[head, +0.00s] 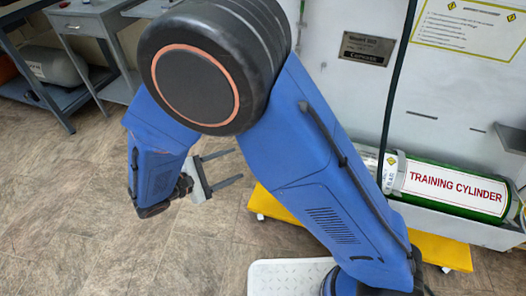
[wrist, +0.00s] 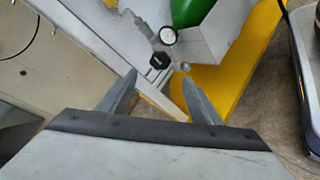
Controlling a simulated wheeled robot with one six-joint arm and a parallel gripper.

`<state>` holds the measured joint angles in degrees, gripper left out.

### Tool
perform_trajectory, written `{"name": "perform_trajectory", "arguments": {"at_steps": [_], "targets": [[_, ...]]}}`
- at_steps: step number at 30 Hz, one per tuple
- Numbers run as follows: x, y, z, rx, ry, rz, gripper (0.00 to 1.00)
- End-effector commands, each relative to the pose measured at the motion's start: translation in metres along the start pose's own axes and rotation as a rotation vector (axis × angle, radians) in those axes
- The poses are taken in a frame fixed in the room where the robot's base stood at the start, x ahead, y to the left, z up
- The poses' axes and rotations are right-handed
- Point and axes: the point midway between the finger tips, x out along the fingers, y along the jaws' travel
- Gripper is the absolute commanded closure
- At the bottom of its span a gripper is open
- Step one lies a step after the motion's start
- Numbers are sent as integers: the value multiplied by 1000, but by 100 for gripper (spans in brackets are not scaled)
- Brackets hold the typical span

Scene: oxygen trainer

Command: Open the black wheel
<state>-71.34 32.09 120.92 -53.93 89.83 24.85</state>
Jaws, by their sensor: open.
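The black wheel (wrist: 161,60) is a small dark knob on a metal valve fitting, beside a round gauge (wrist: 168,36). In the wrist view it lies ahead of my gripper (wrist: 158,79), between the lines of the two fingers and a little beyond their tips. My gripper is open and empty, and the fingers look apart from the wheel. In the head view my gripper (head: 239,165) points right, toward the white panel. I cannot make out the wheel in the head view. The green cylinder (wrist: 190,10) shows at the top of the wrist view, and its labelled body (head: 455,190) in the head view.
The cylinder lies in a grey tray on a yellow wheeled base (head: 440,250). A yellow part (wrist: 240,75) also shows right of the valve. A white panel (head: 440,90) stands behind. A grey shelf unit (head: 95,22) is at the left. Open floor (head: 90,200) lies left of my gripper.

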Motion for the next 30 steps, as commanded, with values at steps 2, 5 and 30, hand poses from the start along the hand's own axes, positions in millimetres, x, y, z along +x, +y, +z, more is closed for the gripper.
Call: {"name": "perform_trajectory", "arguments": {"at_steps": [2, 5, 30], "targets": [[15, 0, 1, 0, -3, -2, 42], [33, 0, 1, 0, -2, -2, 42], [141, 0, 1, 0, -1, -2, 42]]}}
